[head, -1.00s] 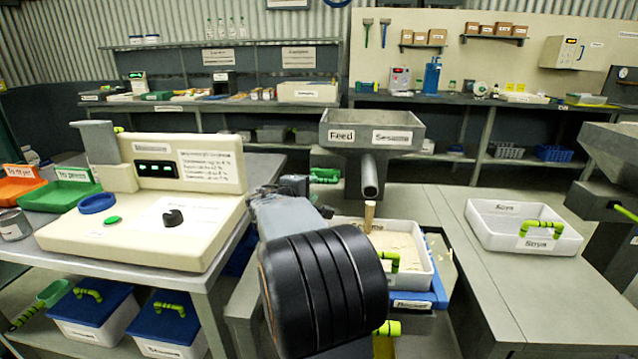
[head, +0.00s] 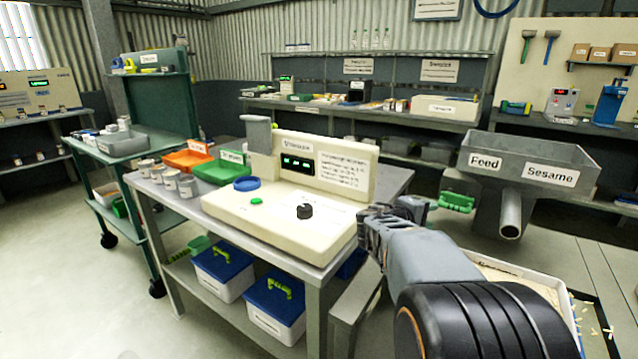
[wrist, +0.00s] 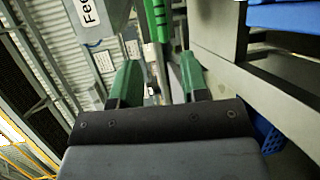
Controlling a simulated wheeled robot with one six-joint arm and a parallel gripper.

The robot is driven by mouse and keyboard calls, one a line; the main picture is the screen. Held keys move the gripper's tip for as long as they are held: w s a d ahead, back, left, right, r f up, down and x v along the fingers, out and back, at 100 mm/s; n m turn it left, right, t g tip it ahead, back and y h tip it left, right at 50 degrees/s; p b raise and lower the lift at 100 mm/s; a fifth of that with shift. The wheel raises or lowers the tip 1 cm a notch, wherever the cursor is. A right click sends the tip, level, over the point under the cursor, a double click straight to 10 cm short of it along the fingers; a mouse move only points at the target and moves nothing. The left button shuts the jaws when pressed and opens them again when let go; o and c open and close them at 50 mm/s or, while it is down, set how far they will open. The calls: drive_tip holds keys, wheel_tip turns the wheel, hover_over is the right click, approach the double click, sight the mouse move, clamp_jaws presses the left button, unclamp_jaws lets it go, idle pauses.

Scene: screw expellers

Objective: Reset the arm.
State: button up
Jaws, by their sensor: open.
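My gripper (wrist: 160,82) is open in the wrist view, with its two green fingers apart. A green bar (wrist: 157,25) shows beyond the gap between them, and I see nothing clasped. A green handle (head: 457,202) sits left of the hopper's spout, just past the end of my arm.
A bench with a cream scale-like device (head: 290,215) stands just left of my arm. Blue-lidded bins (head: 222,268) sit on its lower shelf. A pale tray (head: 515,282) is partly hidden behind my arm. Open floor (head: 60,280) lies at the left.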

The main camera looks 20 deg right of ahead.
drive_tip(key=s+a+r+m+y+p, duration=0.1)
drive_tip(key=s+a+r+y+p, duration=0.2)
drive_tip(key=a+p, duration=0.7)
drive_tip(key=s+a+r+m+y+p, duration=0.1)
drive_tip(key=s+a+r+y+p, duration=0.3)
drive_tip(key=a+r+y+p, duration=0.3)
drive_tip(key=s+a+r+y+p, duration=0.4)
drive_tip(key=a+r+y+p, duration=0.2)
drive_tip(key=a+p, duration=0.7)
drive_tip(key=shift+a+r+m+t, duration=0.2)
drive_tip(key=shift+a+m+t, duration=0.1)
drive_tip(key=shift+m, duration=0.1)
drive_tip(key=shift+d, duration=0.15)
